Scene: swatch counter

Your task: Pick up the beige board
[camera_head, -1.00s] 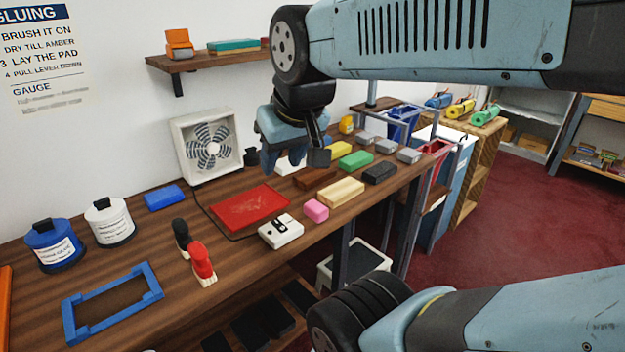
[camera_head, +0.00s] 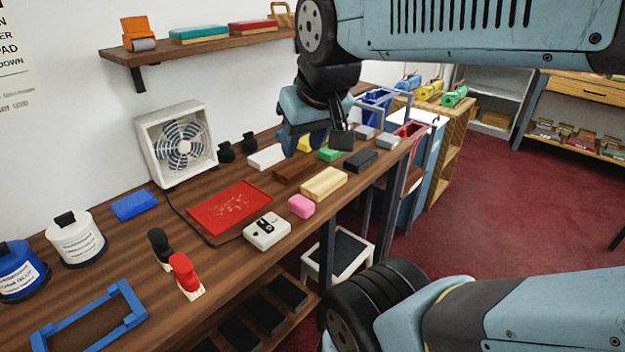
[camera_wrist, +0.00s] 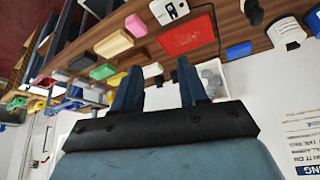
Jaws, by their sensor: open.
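The beige board (camera_head: 324,183) is a pale wooden block lying flat on the brown counter, between the pink block and the black block. It also shows in the wrist view (camera_wrist: 113,44), upper left of my fingers. My gripper (camera_head: 318,138) hangs above the back part of the counter, behind the beige board and apart from it. In the wrist view the two blue fingers (camera_wrist: 157,85) stand apart with nothing between them. The gripper partly hides the blocks at the back in the head view.
The pink block (camera_head: 301,206) and black block (camera_head: 361,160) flank the board; a dark brown block (camera_head: 293,171) lies behind it. A white switch box (camera_head: 266,231), red tray (camera_head: 229,207) and fan (camera_head: 178,146) stand left. A shelf (camera_head: 200,47) juts from the wall.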

